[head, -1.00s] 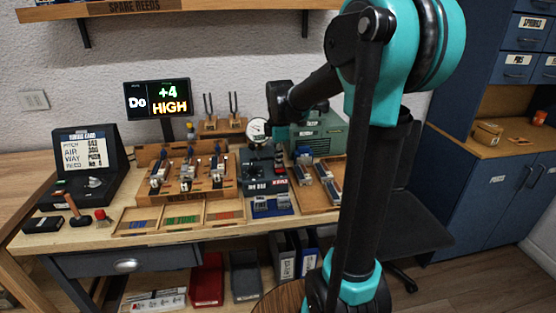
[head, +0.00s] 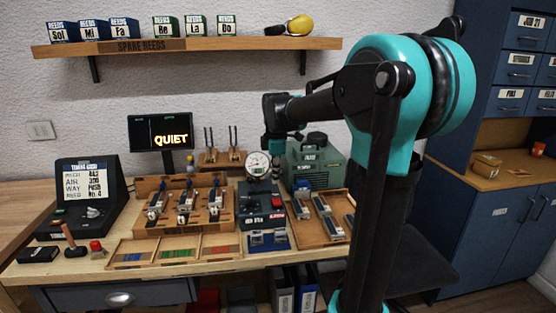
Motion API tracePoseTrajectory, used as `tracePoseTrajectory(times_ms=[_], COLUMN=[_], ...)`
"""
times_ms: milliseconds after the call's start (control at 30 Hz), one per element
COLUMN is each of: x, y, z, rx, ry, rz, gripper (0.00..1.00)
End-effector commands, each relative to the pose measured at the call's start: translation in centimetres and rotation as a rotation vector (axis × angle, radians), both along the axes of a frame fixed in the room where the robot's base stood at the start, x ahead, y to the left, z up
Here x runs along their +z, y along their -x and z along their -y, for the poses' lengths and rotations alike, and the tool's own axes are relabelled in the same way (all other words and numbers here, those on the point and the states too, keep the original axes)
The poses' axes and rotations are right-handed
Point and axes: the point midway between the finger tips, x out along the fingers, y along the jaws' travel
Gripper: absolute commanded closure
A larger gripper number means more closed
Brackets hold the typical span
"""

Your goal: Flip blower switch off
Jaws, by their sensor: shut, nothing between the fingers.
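The green blower box (head: 322,172) stands at the back of the bench, right of the round dial gauge (head: 257,164). A dark blue control box (head: 255,205) sits below the gauge, with a red part (head: 277,203) at its right; its small labels and the switch's position are too small to tell. My gripper (head: 277,160) points down from the wrist between the gauge and the green box, above the back of the control box. It looks shut and empty. Its fingertips are partly hidden, and I cannot tell whether they touch anything.
A display (head: 160,132) reads QUIET. Wooden racks with reed parts (head: 187,203) stand left of the control box, and a wooden tray (head: 310,236) lies right. Two tuning forks (head: 221,150) stand behind. A shelf (head: 190,46) hangs above.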

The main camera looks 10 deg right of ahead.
Motion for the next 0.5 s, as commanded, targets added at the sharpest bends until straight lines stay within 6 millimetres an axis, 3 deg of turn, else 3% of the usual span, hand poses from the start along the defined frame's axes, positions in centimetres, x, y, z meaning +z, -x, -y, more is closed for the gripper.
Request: tracePoseTrajectory(times_ms=[233,500], x=[4.8,7.0], y=[-0.6,-0.9], z=[0.0,0.0], rx=[0.0,0.0], ry=[0.0,0.0], rz=[0.0,0.0], gripper=[1.0,1.0])
